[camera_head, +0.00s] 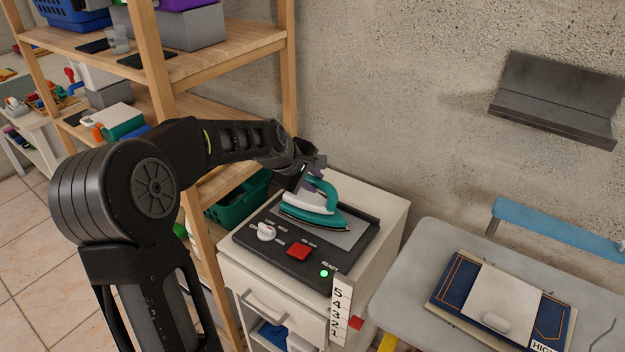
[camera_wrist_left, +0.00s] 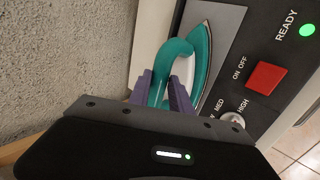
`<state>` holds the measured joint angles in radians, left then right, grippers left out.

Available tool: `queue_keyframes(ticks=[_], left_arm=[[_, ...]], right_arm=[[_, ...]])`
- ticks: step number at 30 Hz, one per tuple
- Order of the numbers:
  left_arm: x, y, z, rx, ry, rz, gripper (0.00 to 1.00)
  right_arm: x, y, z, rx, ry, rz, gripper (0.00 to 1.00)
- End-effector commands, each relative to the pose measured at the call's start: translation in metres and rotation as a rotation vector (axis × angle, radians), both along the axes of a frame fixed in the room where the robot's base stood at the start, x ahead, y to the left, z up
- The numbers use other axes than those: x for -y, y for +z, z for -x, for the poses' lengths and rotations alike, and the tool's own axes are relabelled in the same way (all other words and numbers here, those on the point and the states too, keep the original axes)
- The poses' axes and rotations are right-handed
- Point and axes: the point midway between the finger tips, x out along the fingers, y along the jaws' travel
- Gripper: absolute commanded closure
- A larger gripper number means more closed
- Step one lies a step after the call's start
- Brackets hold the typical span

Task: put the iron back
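The teal and white iron (camera_head: 312,212) sits on the light metal plate of a black control panel (camera_head: 269,258), on top of a white cabinet. My left gripper (camera_head: 313,178) reaches down to the iron's handle from behind. In the left wrist view its purple fingers (camera_wrist_left: 161,84) lie on both sides of the teal handle of the iron (camera_wrist_left: 203,58) and appear closed on it. The iron looks flat on the plate; any small gap beneath it cannot be told. My right gripper is not in view.
The panel has a red switch (camera_head: 299,250), a white dial (camera_head: 266,232) and a lit green lamp (camera_head: 324,273). A wooden shelf (camera_head: 215,50) stands left. An ironing board (camera_head: 410,281) with a dark blue item is at right. A dark metal ledge (camera_head: 555,105) hangs on the wall.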

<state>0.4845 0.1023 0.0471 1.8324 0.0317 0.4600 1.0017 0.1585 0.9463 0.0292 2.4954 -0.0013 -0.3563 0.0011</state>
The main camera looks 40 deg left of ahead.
Motion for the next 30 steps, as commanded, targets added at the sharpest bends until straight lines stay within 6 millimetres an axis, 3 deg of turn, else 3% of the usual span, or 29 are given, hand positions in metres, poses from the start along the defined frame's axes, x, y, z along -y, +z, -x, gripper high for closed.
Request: queue_keyframes(ticks=[7, 19, 30], left_arm=[[0.000, 0.000, 0.000, -0.001, -0.001, 0.001, 0.55], [0.000, 0.006, 0.002, 0.001, 0.000, 0.000, 0.54], [0.000, 0.057, 0.042, 0.004, 0.000, -0.002, 0.54]], right_arm=[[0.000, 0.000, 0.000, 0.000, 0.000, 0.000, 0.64], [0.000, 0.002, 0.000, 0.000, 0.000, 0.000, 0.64], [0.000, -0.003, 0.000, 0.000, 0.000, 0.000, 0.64]])
